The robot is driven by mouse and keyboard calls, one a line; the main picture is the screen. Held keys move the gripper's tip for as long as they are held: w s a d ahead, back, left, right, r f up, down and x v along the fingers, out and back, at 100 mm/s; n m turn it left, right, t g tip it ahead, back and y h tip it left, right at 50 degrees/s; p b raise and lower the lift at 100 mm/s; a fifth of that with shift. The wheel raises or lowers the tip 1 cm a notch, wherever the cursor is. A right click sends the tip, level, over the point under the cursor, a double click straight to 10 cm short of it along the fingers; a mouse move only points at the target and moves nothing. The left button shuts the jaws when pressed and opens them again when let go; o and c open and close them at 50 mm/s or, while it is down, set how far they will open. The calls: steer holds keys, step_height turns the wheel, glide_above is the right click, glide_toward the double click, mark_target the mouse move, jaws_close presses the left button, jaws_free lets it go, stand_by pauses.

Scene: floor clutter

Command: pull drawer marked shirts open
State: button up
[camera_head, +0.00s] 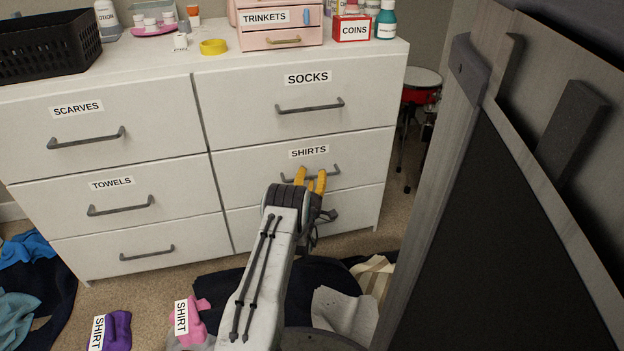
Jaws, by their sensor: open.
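The drawer marked shirts (258,167) is the middle one in the right column of a white dresser, below the socks drawer. Its front looks flush with the drawers around it. Its grey bar handle (331,174) runs across under the label. My gripper (311,178) has yellow fingertips, apart from each other, at the middle of this handle. The fingers are open and overlap the handle in the picture; I cannot tell whether they touch it. My arm hides part of the drawer below.
Folded shirts, one purple (119,328) and one pink (196,322), and dark cloth lie on the floor before the dresser. A grey panelled piece of furniture (480,200) stands close on the right. A black basket (45,47) and a trinkets box (278,38) stand on top.

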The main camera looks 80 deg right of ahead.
steer(key=shift+d, duration=0.1)
steer(key=shift+c, duration=0.3)
jaws_close()
stand_by(0.4)
